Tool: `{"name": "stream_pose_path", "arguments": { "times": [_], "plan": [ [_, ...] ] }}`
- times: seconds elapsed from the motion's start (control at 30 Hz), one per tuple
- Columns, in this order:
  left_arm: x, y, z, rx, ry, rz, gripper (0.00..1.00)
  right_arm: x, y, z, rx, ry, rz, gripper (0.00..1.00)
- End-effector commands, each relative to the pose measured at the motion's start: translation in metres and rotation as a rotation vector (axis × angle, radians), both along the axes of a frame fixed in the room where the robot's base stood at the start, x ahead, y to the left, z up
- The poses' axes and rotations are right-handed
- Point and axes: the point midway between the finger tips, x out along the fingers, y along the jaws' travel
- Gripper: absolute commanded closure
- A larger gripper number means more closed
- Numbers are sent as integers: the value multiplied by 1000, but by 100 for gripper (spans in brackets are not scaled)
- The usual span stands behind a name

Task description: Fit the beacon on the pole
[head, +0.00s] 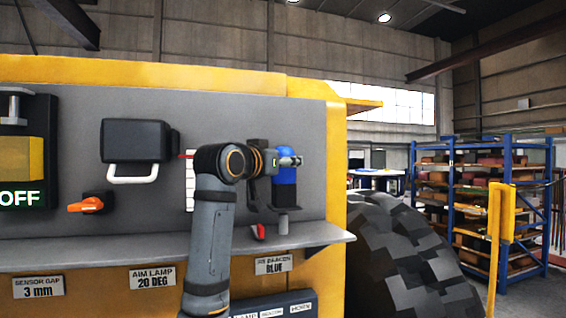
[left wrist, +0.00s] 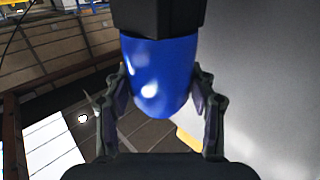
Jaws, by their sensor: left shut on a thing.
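The beacon has a blue dome and a dark base. In the head view the beacon (head: 285,176) is upright in front of the grey panel, base down. My left gripper (head: 289,161) is shut around its dome. In the left wrist view the blue dome (left wrist: 160,80) sits between the two fingers of the left gripper (left wrist: 158,108), with the black base (left wrist: 158,15) at the top edge. The short grey pole (head: 283,224) stands on the ledge directly below the base. I cannot tell whether base and pole touch. My right gripper is not in view.
A red-tipped part (head: 258,232) is just left of the pole. A large tyre (head: 405,250) is at right.

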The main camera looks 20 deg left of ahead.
Motion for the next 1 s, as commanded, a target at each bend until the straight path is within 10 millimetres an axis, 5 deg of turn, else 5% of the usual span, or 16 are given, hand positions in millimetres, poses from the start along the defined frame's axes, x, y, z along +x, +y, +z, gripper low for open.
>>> {"name": "stream_pose_path", "arguments": {
  "times": [1.0],
  "plan": [
    [0, 0, -20, -1, -3, 0, 87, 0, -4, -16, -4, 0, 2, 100]
  ]
}}
